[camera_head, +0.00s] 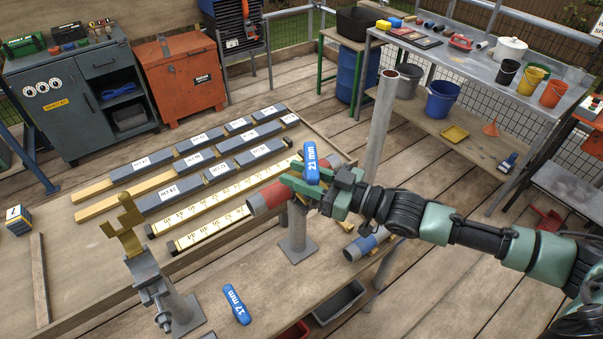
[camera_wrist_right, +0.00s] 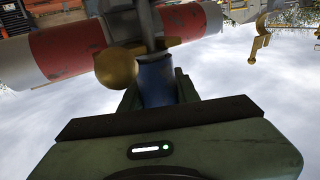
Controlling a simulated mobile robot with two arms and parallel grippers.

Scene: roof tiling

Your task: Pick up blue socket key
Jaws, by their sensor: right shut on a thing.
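My right gripper (camera_head: 312,187) is shut on a blue socket key marked "21 mm" (camera_head: 311,163), whose upper part sticks up above the fingers. In the right wrist view the blue shaft (camera_wrist_right: 156,82) shows between the fingers of the right gripper (camera_wrist_right: 158,92). A red and white pipe (camera_head: 270,198) lies right behind the gripper; I cannot tell whether the key touches it. A second blue key marked "17 mm" (camera_head: 236,304) lies at the lower middle, apart from the gripper. My left gripper is not in view.
A brass hook-shaped piece (camera_head: 124,228) stands on a grey post at the left. Yellow measuring strips (camera_head: 230,205) and grey labelled bars (camera_head: 150,160) lie on the wooden platform. A metal pole (camera_head: 382,120) rises behind my right arm. A workbench (camera_head: 470,62) with buckets stands at the back right.

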